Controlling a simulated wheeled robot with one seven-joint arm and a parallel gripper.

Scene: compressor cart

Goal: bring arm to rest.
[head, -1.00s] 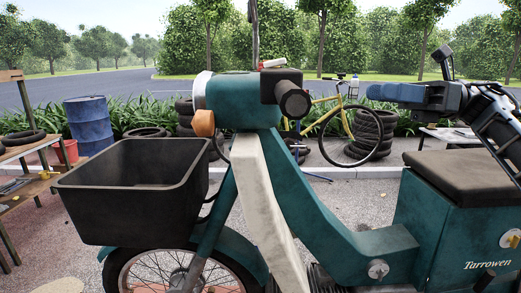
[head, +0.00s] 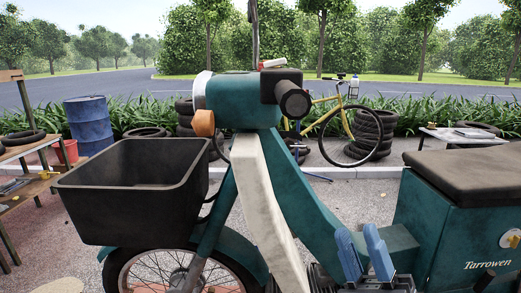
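My gripper (head: 358,233) is low in the head view, right of centre, with its two blue fingers pointing up. A gap shows between the fingers, and nothing is seen held in it. It appears in front of the lower part of the teal scooter frame (head: 300,200); whether it touches the frame cannot be told. Most of my arm is out of view below the picture's edge.
The teal scooter has a black front basket (head: 135,195), a front wheel (head: 180,272) and a brown seat (head: 475,175) on a teal box marked Tarrowen (head: 470,235). Behind are a blue barrel (head: 88,125), stacked tyres (head: 370,135) and a yellow bicycle (head: 342,120).

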